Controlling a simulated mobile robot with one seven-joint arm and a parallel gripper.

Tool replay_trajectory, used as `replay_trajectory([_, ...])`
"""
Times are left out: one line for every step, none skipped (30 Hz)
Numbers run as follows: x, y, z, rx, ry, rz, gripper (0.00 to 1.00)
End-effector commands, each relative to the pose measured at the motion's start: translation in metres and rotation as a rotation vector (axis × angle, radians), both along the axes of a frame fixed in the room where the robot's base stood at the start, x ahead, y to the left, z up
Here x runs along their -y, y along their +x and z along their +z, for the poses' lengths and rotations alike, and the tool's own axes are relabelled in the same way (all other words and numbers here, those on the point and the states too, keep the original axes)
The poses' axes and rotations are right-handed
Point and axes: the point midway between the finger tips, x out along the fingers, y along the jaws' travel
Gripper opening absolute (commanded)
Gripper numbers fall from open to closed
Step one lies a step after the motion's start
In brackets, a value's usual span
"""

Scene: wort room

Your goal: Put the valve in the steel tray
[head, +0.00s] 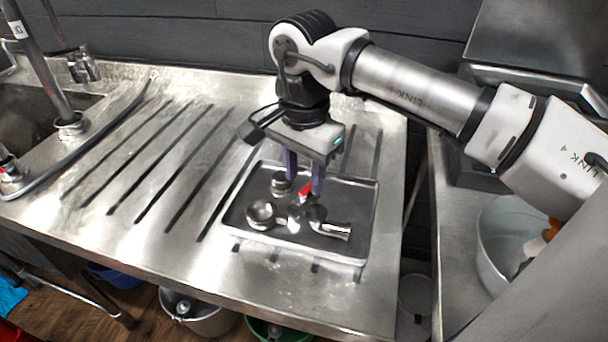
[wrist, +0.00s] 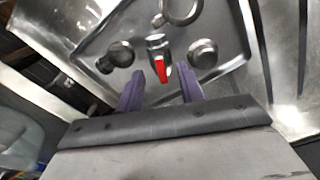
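The valve (head: 304,192) has a bright red handle and a metal body. It is in the steel tray (head: 352,205), among other fittings. In the wrist view the valve (wrist: 157,42) is just beyond the fingertips, with its red handle pointing back between them. The tray floor (wrist: 226,30) shows around it. My gripper (head: 303,187) reaches down over the tray. Its two purple fingers (wrist: 161,82) are apart, with a gap on both sides of the handle. I cannot tell whether a finger touches the valve.
The tray also holds a ring clamp (head: 260,215), a shiny bent pipe piece (head: 331,229) and a round fitting (head: 281,184). The ribbed steel drainboard (head: 165,175) is clear to the left. A sink and hose stand at far left; a metal pot (head: 503,245) is at right.

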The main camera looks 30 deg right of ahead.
Motion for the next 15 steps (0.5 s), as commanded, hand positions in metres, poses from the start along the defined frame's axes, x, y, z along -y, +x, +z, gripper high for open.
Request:
replay_trajectory([0.000, 0.000, 0.018, 0.000, 0.001, 0.000, 0.38])
replay_trajectory([0.000, 0.000, 0.024, 0.000, 0.001, 0.000, 0.38])
replay_trajectory([0.000, 0.000, 0.031, 0.001, 0.001, 0.000, 0.38])
replay_trajectory([0.000, 0.000, 0.036, 0.001, 0.001, 0.000, 0.38])
replay_trajectory([0.000, 0.000, 0.040, 0.001, 0.001, 0.000, 0.38])
replay_trajectory([0.000, 0.000, 0.046, 0.001, 0.001, 0.000, 0.38])
replay_trajectory([0.000, 0.000, 0.050, 0.000, 0.001, 0.000, 0.38])
replay_trajectory([0.000, 0.000, 0.053, 0.000, 0.001, 0.000, 0.38])
replay_trajectory([0.000, 0.000, 0.057, 0.001, 0.001, -0.001, 0.38])
replay_trajectory([0.000, 0.000, 0.060, 0.001, 0.001, -0.001, 0.38])
replay_trajectory([0.000, 0.000, 0.062, 0.000, 0.002, -0.001, 0.38])
replay_trajectory([0.000, 0.000, 0.064, 0.000, 0.002, -0.001, 0.38])
replay_trajectory([0.000, 0.000, 0.065, 0.000, 0.001, -0.001, 0.38])
replay_trajectory([0.000, 0.000, 0.066, 0.000, 0.001, -0.001, 0.38])
replay_trajectory([0.000, 0.000, 0.067, 0.000, 0.001, -0.001, 0.38])
